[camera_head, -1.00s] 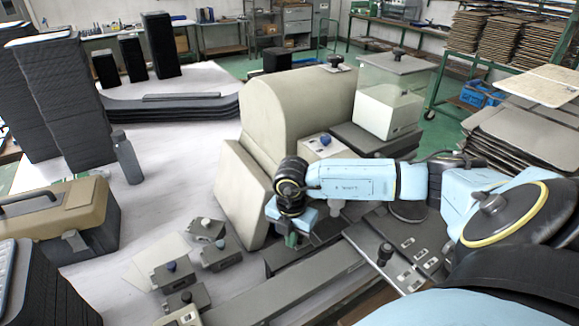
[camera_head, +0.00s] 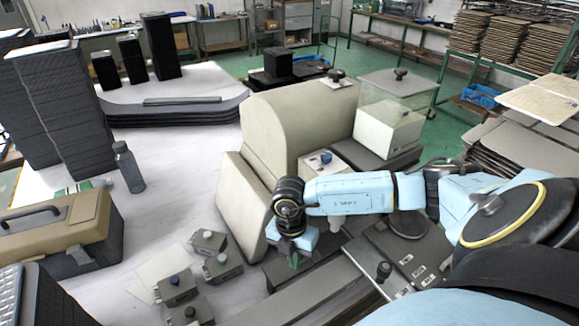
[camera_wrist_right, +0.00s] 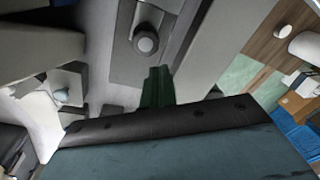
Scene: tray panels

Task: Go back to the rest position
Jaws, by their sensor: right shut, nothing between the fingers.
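My right gripper (camera_head: 294,262) hangs at the end of the light blue right arm, low beside the beige machine (camera_head: 300,120). In the right wrist view its dark green fingers (camera_wrist_right: 157,88) are together with nothing between them. Below and around them lie a grey surface and a grey block with a round knob (camera_wrist_right: 146,44). How far the fingers are above these I cannot tell. My left gripper is not in view.
Small grey boxes with knobs (camera_head: 222,266) stand on the white table left of the right gripper. A tan toolbox (camera_head: 60,228), a dark bottle (camera_head: 128,167) and black stacks (camera_head: 62,105) stand farther left. A panel with switches (camera_head: 405,262) lies under the right arm.

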